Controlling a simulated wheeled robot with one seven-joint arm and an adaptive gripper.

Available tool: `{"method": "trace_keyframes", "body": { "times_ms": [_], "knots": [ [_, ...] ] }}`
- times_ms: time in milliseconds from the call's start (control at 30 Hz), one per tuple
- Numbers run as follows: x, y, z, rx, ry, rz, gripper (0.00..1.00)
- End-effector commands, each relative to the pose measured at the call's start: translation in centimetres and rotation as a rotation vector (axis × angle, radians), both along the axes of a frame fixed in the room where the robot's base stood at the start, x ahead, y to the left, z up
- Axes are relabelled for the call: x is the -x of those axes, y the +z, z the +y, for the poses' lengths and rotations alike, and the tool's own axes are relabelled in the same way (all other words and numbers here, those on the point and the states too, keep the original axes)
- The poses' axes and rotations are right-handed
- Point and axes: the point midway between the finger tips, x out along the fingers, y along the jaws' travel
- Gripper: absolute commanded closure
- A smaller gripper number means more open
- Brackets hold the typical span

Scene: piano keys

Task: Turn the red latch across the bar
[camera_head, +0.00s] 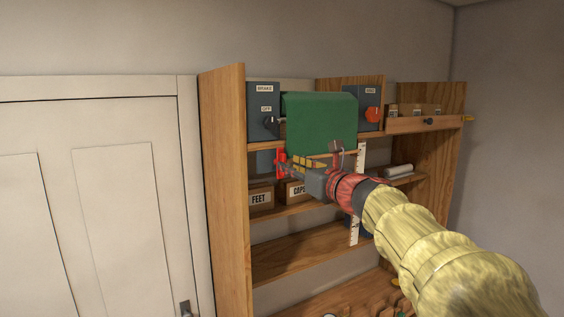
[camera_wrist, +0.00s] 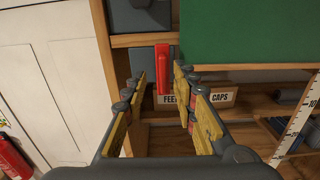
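The red latch (camera_wrist: 162,70) stands upright in front of a blue-grey plate (camera_wrist: 142,62) below the upper shelf. In the head view the latch (camera_head: 281,162) shows just left of my gripper (camera_head: 298,165). My gripper (camera_wrist: 157,86) is open, with its yellow-padded fingers spread left and right of the latch in the wrist view. Nothing is held between them. I cannot tell whether a finger touches the latch. I cannot make out a separate bar; my fingers and the green panel (camera_head: 320,122) hide part of that area.
A grey box with a dark knob (camera_head: 263,110) and another with a red knob (camera_head: 370,105) stand on the upper shelf. FEET (camera_head: 260,198) and CAPS (camera_head: 297,190) boxes sit below the latch. A white ruler (camera_head: 355,222) hangs to the right. A white door (camera_head: 110,200) is left.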

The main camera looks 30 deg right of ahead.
Motion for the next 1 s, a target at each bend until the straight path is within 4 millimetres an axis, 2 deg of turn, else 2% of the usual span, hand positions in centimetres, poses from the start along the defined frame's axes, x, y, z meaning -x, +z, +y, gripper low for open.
{"method": "trace_keyframes", "body": {
  "times_ms": [33, 200, 400, 700, 1000],
  "knots": [
    [-1.0, 0.0, 0.1, -0.003, 0.002, 0.004, 0.72],
    [-3.6, -0.1, 0.1, -0.002, 0.002, 0.005, 0.72],
    [-5.2, 0.0, 0.2, 0.000, 0.001, 0.002, 0.72],
    [-5.4, -0.2, 0.2, 0.001, 0.000, 0.003, 0.72],
    [-5.4, -0.2, 0.2, 0.002, 0.000, 0.003, 0.88]
  ]
}}
